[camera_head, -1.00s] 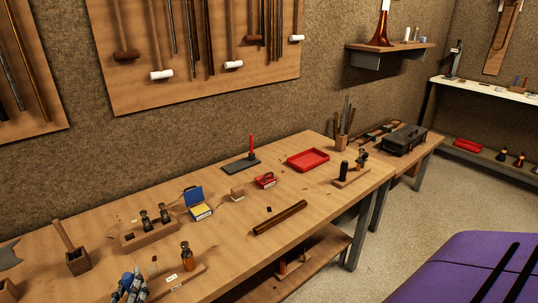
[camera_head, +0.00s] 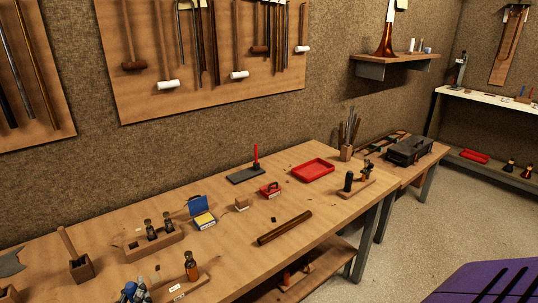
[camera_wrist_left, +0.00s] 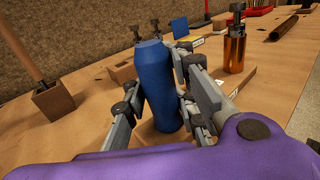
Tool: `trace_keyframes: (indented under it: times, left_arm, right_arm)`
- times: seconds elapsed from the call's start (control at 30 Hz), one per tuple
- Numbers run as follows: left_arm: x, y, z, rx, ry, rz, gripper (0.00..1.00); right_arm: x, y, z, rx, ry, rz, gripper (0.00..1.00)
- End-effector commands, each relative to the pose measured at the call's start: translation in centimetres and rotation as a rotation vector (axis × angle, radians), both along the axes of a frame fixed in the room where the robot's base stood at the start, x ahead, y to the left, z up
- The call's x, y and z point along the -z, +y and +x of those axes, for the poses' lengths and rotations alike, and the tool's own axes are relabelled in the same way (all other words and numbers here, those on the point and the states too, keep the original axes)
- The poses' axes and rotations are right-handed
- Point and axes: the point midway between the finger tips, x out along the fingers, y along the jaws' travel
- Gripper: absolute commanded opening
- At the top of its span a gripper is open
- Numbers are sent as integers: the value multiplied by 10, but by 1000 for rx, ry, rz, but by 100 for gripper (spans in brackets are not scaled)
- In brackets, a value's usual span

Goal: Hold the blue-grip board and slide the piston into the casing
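The blue grip (camera_wrist_left: 160,85) stands upright in the left wrist view, on the same board (camera_head: 205,276) as an amber casing (camera_head: 191,268). The casing also shows in the left wrist view (camera_wrist_left: 234,56), with a dark and silver top part above it. My left gripper (camera_wrist_left: 159,82) has a finger against each side of the blue grip and looks shut on it. In the head view only its upper part (camera_head: 134,292) shows at the bottom edge. Two dark pistons (camera_head: 151,229) (camera_head: 168,221) stand in a wooden block (camera_head: 170,244) behind the board. My right gripper is not in view.
A blue-lidded box (camera_head: 203,222), small wooden block (camera_head: 242,204), red item (camera_head: 270,190) and brown rod (camera_head: 285,227) lie farther along the bench. Another board with a black grip (camera_head: 348,182) and a red tray (camera_head: 313,170) are farther right. A wooden holder (camera_head: 82,270) stands left.

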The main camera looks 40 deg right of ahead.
Motion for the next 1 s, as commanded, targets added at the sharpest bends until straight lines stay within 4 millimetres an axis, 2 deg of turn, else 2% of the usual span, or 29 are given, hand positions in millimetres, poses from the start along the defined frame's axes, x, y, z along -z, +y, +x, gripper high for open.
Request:
trace_keyframes:
  times: [0.03,0.17,0.57,0.67,1.0]
  left_arm:
    - [0,0,0,0,0,0,30]
    - [0,0,0,0,0,0,46]
    - [1,4,-5,-1,0,1,46]
    - [1,13,-16,-1,1,2,46]
    - [1,55,-73,-2,2,1,46]
  right_arm:
    - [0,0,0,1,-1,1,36]
    - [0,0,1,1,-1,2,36]
    - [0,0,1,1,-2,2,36]
    - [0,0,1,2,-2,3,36]
    - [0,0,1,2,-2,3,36]
